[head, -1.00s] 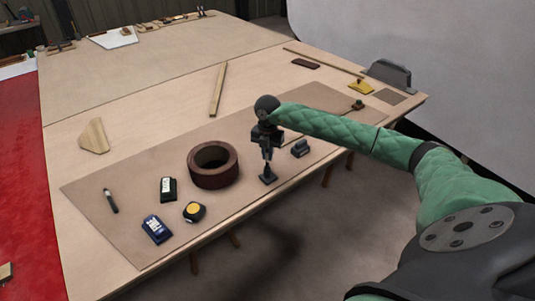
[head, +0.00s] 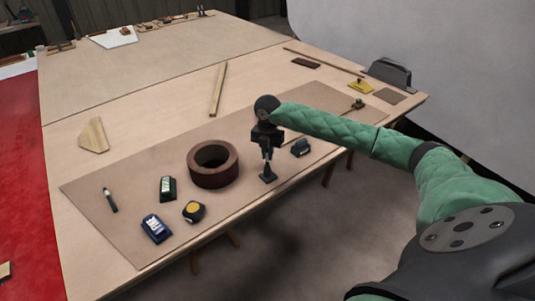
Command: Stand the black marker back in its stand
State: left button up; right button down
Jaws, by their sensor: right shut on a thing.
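My right gripper (head: 267,150) is over the mat, pointing down, right of the brown tape roll. It is shut on a slim dark upright thing, which I take to be the black marker (head: 268,163); the fingers hide much of it. Directly below is a small dark stand (head: 267,178) with a square base, near the mat's front edge. The marker's lower end lines up with the stand and seems to meet it; I cannot tell how deep it sits. My left gripper is not in view.
A green-labelled block (head: 168,188), a blue box (head: 156,229), a yellow-black tape measure (head: 194,211) and a slim black pen-like thing (head: 110,200) lie further left.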

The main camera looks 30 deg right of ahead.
jog(key=c, duration=1.4)
grip_release()
jog(key=shift+r, duration=0.1)
notch_tip(320, 180, up, 6)
jog(key=shift+r+b, duration=0.2)
jog(key=shift+b, duration=1)
jog(key=shift+r, duration=0.6)
